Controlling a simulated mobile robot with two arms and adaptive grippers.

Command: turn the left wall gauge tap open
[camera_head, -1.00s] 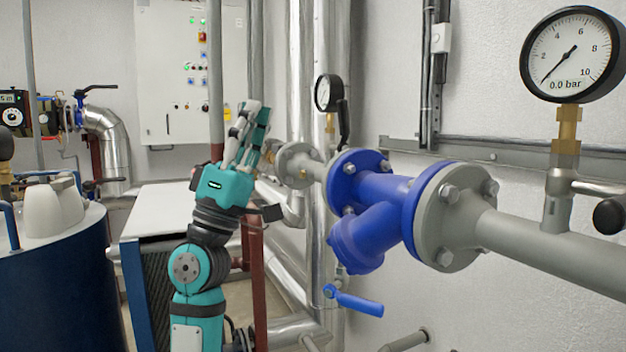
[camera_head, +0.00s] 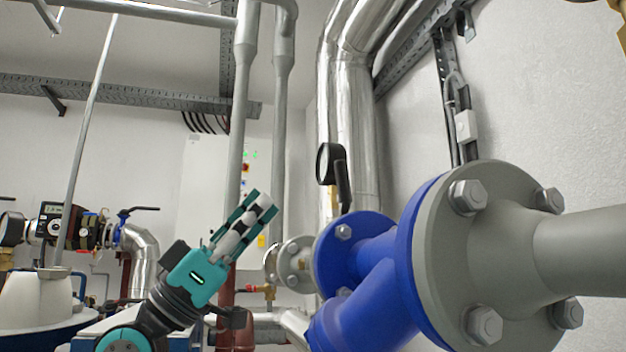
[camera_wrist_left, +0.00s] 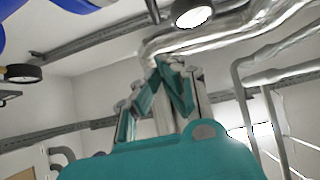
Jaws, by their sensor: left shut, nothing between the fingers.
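The left wall gauge (camera_head: 328,163) shows nearly edge-on in the head view, its dial face hardly visible. Its tap, a black lever (camera_head: 343,185), stands almost upright just right of and below the gauge; its lower end is hidden behind the blue flange. My left gripper (camera_head: 258,207) is left of the gauge and lower in the picture, its fingers together, pointing up and right, apart from the lever. In the left wrist view the fingers (camera_wrist_left: 165,85) also show, with a dark-rimmed round thing (camera_wrist_left: 191,12) at the top that looks like a gauge. My right gripper is not visible.
The blue strainer body (camera_head: 372,285) and a large grey bolted flange (camera_head: 480,270) fill the lower right. Shiny insulated pipes (camera_head: 348,110) rise behind the gauge. A white vessel top (camera_head: 35,298) is at the lower left. Free air lies between my left gripper and the gauge.

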